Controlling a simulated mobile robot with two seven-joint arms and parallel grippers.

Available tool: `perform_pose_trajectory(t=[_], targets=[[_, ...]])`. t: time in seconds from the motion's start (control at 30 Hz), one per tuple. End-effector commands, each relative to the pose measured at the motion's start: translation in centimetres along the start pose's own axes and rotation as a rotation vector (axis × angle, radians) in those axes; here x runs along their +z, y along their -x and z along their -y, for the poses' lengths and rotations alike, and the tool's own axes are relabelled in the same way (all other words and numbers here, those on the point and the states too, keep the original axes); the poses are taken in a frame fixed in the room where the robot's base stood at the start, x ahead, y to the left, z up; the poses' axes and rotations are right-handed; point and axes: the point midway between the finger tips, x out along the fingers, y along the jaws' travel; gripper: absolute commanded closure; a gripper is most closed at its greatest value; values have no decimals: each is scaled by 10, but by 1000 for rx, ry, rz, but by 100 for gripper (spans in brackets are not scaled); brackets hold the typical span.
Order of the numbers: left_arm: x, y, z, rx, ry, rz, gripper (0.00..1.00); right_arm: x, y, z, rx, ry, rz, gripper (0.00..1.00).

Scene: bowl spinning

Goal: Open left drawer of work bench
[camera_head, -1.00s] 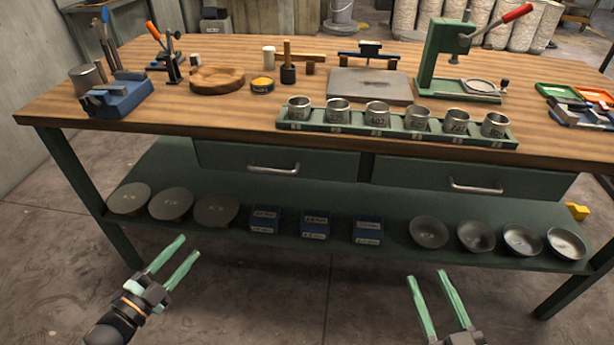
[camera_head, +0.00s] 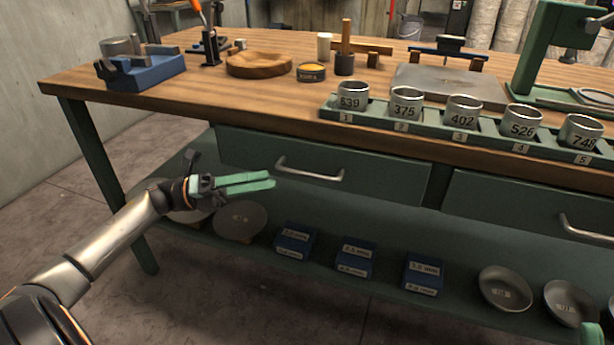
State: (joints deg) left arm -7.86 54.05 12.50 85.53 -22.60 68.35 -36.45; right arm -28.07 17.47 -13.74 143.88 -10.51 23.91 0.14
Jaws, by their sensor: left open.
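The work bench (camera_head: 215,107) has a wooden top and a green frame. Its left drawer (camera_head: 390,182) is green and closed, with a curved metal bar handle (camera_head: 312,174). My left gripper (camera_head: 273,180) is open and empty, its two green fingers pointing right. In the picture, the fingertips are just left of the handle and slightly below its left end; no contact shows. Only a green fingertip of my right gripper (camera_head: 592,335) shows at the bottom right corner, so its state is hidden.
The right drawer (camera_head: 505,205) is closed. The lower shelf (camera_head: 335,225) holds dark discs (camera_head: 241,220), blue boxes (camera_head: 356,256) and metal bowls (camera_head: 505,288). On the top, a green rack (camera_head: 385,132) holds numbered metal cups. Floor is clear in front.

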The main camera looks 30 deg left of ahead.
Motion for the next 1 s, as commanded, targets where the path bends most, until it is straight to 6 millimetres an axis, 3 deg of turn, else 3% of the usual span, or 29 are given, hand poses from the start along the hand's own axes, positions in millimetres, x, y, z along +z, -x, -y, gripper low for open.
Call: perform_pose_trajectory(t=[0.2, 0.4, 0.83, 1.0], targets=[[0, -47, 0, -5, -2, 0, 55, 6, 6, 3, -1, -12, 4, 50], [0, -76, 0, -3, 1, 2, 55, 9, 8, 5, -2, -19, 7, 50], [0, -88, 0, 0, 3, 2, 55, 10, 9, 5, -2, -22, 9, 50], [0, -88, 0, 0, 3, 2, 72, 10, 8, 5, -2, -22, 8, 50]])
